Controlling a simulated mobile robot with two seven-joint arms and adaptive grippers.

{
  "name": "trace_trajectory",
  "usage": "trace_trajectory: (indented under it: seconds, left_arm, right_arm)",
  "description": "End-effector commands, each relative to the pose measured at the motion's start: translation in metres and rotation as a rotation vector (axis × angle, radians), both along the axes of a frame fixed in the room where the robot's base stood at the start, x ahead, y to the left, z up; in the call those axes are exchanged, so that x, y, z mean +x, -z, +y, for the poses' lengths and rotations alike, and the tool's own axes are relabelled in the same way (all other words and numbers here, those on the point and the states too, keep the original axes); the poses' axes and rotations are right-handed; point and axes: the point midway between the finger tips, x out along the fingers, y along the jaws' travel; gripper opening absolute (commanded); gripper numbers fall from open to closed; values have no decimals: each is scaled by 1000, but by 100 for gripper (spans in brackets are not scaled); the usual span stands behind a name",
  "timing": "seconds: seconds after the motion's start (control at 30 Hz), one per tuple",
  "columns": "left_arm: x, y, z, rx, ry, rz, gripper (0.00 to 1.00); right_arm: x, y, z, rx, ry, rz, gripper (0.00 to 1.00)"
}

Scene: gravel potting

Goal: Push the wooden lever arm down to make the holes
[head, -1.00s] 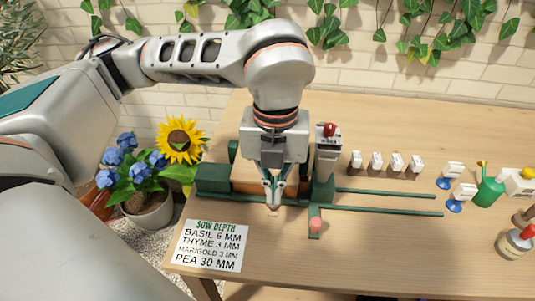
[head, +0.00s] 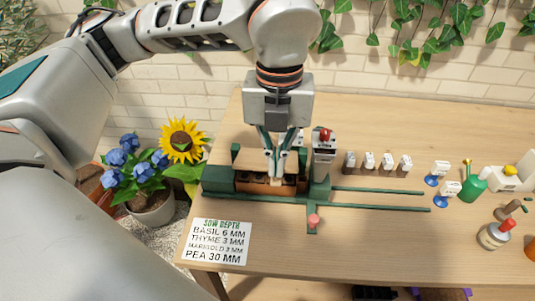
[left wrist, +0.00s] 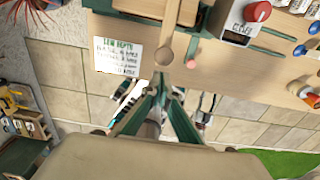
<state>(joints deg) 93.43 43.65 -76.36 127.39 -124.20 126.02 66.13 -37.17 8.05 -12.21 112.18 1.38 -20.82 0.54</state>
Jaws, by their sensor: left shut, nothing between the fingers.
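My left gripper (head: 273,181) is shut and empty, pointing down in front of the green press frame (head: 217,181). Its fingertips also show in the left wrist view (left wrist: 162,82). The wooden lever arm shows there as a pale bar with a round end (left wrist: 165,57), just beyond the fingertips. Touch cannot be told. In the head view, the fingers hide much of the lever. A wooden board (head: 246,157) stands raised behind a brown tray (head: 250,183) in the frame. My right gripper is not in view.
A grey box with a red knob (head: 325,135) stands right of the press. Green rails (head: 385,192) run right, and a pink knob (head: 313,219) is in front. A sow depth card (head: 216,243) lies front left. Small labelled blocks (head: 368,162) stand right.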

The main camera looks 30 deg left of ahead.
Motion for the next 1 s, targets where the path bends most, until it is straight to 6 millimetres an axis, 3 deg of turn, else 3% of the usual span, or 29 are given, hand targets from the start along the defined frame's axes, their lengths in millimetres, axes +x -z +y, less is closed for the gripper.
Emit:
trace_trajectory:
  seconds: [0.5,1.0]
  left_arm:
    - [0,-46,0,0,-1,-2,0]
    - [0,-47,0,0,-1,0,0]
  right_arm:
    - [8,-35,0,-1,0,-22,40]
    - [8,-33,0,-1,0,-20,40]
